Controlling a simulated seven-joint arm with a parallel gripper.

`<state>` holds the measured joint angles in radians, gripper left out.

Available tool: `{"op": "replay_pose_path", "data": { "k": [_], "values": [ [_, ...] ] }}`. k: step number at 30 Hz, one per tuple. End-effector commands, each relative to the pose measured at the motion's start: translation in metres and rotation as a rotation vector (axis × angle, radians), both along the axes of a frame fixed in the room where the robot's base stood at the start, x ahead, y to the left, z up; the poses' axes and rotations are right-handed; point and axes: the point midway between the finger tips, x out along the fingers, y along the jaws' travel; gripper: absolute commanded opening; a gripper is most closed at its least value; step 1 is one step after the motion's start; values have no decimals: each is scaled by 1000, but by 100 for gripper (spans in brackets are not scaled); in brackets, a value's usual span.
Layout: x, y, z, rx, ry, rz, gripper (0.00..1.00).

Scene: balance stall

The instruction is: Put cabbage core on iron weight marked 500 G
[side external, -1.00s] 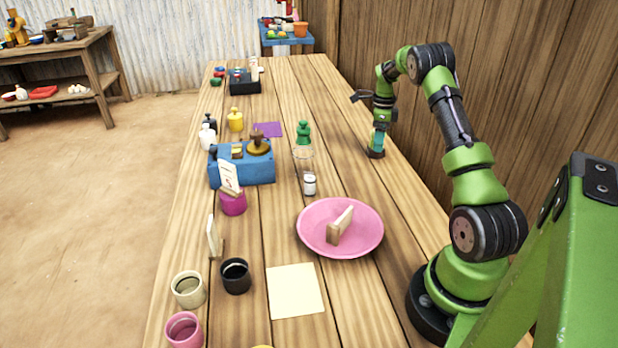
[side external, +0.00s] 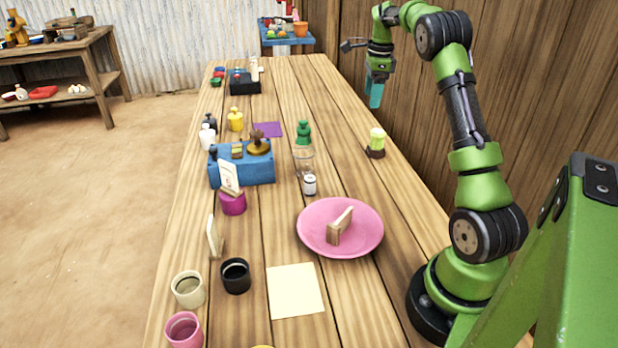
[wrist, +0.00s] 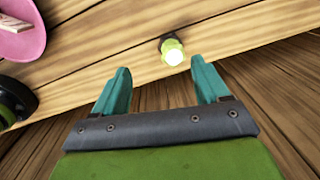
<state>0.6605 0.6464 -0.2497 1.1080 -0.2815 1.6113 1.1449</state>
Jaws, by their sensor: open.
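The cabbage core (side external: 377,136), a pale yellow-green stub with a whitish top, stands upright on a small dark brown weight (side external: 376,153) near the table's right edge. I take this weight to be the iron one; its marking is not legible. In the wrist view the core (wrist: 173,53) shows beyond my fingertips, with part of the dark weight (wrist: 166,38) behind it. My gripper (side external: 375,96) is open and empty, pointing down, raised well above the core and apart from it. Its teal fingers (wrist: 160,80) are spread wide with nothing between them.
A pink plate (side external: 367,240) with a wooden block stands in front. A green weight-shaped piece (side external: 304,133), a clear glass (side external: 303,160) and a small white jar (side external: 309,185) stand left of the core. A blue scale (side external: 243,170) is farther left. The table around the core is clear.

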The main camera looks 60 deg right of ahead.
Motion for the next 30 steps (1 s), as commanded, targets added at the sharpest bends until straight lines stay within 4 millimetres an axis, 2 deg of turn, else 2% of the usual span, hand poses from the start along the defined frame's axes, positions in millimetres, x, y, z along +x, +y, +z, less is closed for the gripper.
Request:
{"op": "replay_pose_path", "data": {
  "k": [1,3,8,9,13,15,18,21,24,30],
  "values": [
    [7,29,20,-14,-41,114,74],
    [13,71,42,-40,-94,300,74],
    [7,171,78,-123,-213,741,74],
    [2,196,84,-149,-241,850,74],
    [-27,272,94,-251,-328,1205,74],
    [-48,309,93,-316,-371,1391,74],
    [-79,352,85,-415,-423,1634,74],
    [-106,381,73,-510,-459,1826,74],
    [-125,397,61,-582,-482,1957,74],
    [-138,407,51,-641,-492,2053,74]
  ]
}}
